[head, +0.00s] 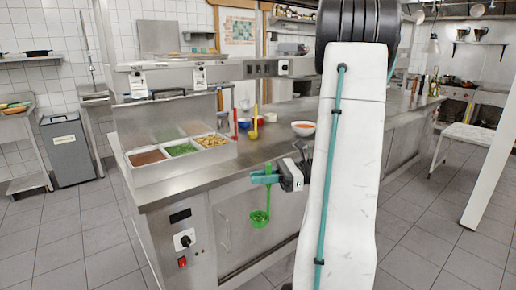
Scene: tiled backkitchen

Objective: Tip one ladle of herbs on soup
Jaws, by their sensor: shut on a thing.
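My gripper (266,177), with teal fingers, is shut on the handle of a green ladle (260,218). The ladle hangs upright with its bowl low, in front of the counter's side and below the countertop. Green bits that look like herbs show in its bowl. The herbs (182,149) lie in the middle compartment of a steel topping unit on the counter. A white bowl of orange soup (303,128) stands on the counter, behind and to the right of my gripper, partly close to my arm in the picture.
The steel counter (225,165) runs back to the right. Its topping unit also holds a brown filling (147,158) and a yellowish one (211,141). Tiled floor at right is open.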

